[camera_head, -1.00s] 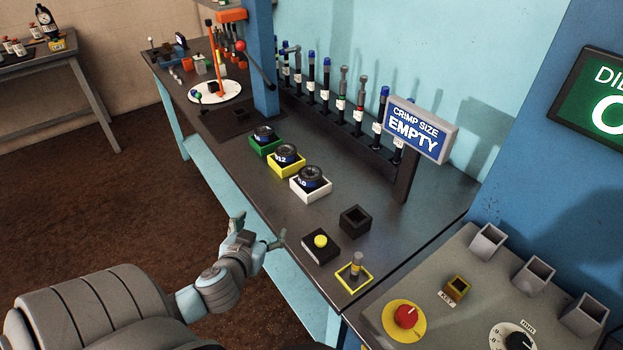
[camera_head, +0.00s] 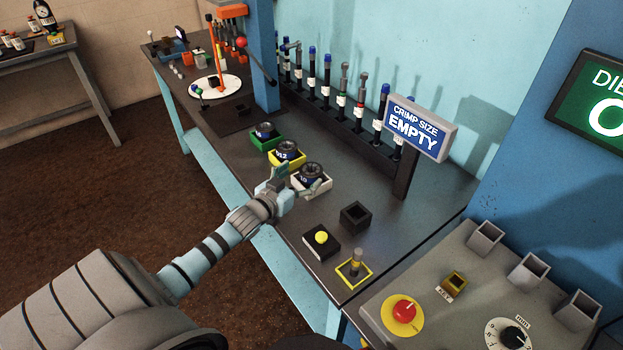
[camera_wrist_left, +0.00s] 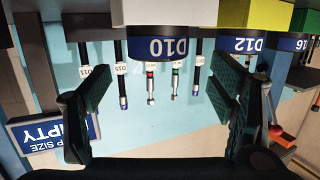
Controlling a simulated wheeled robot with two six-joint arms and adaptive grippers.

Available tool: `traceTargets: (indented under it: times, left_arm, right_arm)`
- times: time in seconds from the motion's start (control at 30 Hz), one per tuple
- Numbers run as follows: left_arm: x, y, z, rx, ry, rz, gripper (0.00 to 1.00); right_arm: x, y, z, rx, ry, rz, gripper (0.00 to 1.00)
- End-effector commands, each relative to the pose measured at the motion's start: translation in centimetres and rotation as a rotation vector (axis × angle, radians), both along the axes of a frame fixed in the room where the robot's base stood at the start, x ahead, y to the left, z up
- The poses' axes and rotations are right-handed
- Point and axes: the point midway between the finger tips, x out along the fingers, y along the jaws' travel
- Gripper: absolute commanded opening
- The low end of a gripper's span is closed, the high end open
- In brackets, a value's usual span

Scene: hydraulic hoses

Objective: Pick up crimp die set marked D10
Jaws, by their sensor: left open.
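The crimp die set marked D10 (camera_head: 312,173) is a dark round piece with a blue band, sitting in a white tray (camera_head: 326,187) on the bench. In the left wrist view, its blue D10 band (camera_wrist_left: 168,48) shows upside down, ahead of and between the fingers. My left gripper (camera_head: 298,183) is open and empty, just in front of the white tray, and partly hides it. The wrist view shows both its fingers (camera_wrist_left: 155,110) spread apart, not touching the die set. My right gripper is not in view.
The D12 die set (camera_head: 287,149) in its yellow tray stands close beside, with another die in a green tray (camera_head: 256,142) beyond. A black square holder (camera_head: 355,217), a yellow button box (camera_head: 321,242) and the crimp size sign (camera_head: 418,128) stand to the right.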

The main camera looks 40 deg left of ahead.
Motion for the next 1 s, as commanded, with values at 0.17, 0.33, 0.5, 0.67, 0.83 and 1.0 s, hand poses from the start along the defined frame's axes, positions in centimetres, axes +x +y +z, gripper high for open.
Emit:
traceTargets:
  times: [0.17,0.33,0.5,0.67,0.83,1.0]
  left_arm:
    - [3.2,0.1,-1.8,-0.002,-0.003,0.002,0.77]
    - [4.1,0.2,-1.4,0.000,0.001,-0.001,0.77]
    - [4.1,0.2,-1.2,0.001,0.001,0.000,0.69]
    - [4.1,0.2,-1.2,0.001,0.001,0.000,0.44]
    - [4.1,0.2,-1.2,0.001,0.002,0.000,0.16]
    - [4.1,0.2,-1.1,0.001,-0.002,-0.001,0.00]
  right_arm:
    - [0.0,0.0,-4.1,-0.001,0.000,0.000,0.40]
    - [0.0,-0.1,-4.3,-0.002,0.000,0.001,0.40]
    - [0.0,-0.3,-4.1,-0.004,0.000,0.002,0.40]
    - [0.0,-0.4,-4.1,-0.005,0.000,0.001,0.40]
    - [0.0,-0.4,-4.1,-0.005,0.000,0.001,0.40]
    - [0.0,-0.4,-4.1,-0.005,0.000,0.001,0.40]
